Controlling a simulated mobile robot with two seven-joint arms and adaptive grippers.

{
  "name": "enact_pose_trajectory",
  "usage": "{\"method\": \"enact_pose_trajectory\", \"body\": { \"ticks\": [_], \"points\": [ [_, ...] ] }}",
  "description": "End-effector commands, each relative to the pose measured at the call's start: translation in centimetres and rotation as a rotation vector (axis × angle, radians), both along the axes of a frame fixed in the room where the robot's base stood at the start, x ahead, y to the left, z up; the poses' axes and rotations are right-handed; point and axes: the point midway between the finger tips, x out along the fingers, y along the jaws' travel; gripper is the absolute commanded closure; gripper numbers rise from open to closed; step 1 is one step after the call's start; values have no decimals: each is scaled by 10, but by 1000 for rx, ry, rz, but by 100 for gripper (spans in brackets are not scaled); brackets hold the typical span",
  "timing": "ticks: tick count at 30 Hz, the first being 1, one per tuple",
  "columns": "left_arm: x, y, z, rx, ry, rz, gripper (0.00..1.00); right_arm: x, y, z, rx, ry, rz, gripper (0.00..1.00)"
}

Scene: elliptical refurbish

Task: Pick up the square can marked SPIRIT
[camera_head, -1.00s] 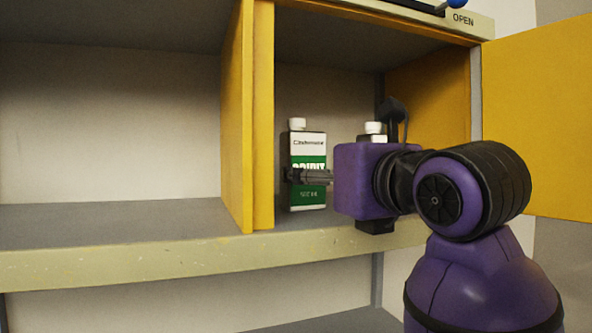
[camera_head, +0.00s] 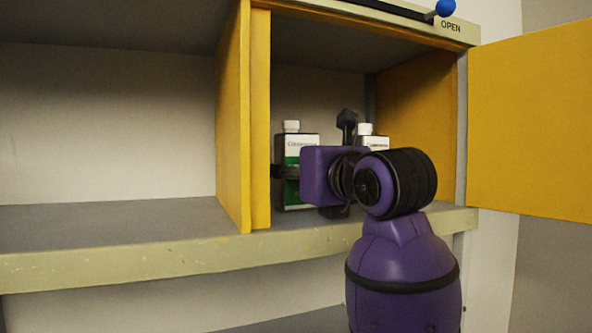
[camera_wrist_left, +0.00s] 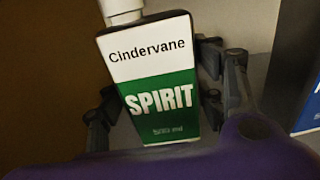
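The square can marked SPIRIT (camera_head: 301,145) is white and green with a white cap. It stands upright on the cabinet shelf, partly hidden by my left gripper (camera_head: 288,172). In the left wrist view, the SPIRIT can (camera_wrist_left: 155,65) fills the middle, its label readable, with fingers of my left gripper (camera_wrist_left: 160,100) on both sides. The gripper looks open around the can, with narrow gaps at its sides; contact is hard to judge. My right gripper is in neither view.
A second white-capped can (camera_head: 373,140) stands to the right, mostly behind my arm; its blue label (camera_wrist_left: 308,115) shows in the wrist view. A yellow divider (camera_head: 232,130) is close on the left. The yellow door (camera_head: 530,120) hangs open at right. The left shelf (camera_head: 110,228) is empty.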

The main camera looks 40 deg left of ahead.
Motion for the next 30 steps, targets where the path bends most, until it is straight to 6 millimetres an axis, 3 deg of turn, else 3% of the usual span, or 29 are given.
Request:
{"method": "enact_pose_trajectory", "body": {
  "ticks": [1,10,22,30],
  "points": [
    [0,0,0,0,0,0,49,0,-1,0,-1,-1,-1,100],
    [0,0,0,0,0,0,88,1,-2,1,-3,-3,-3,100],
    [0,-1,10,2,-5,0,88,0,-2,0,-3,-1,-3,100],
    [-1,-1,49,2,-8,-1,88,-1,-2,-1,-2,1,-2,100]
  ]
}}
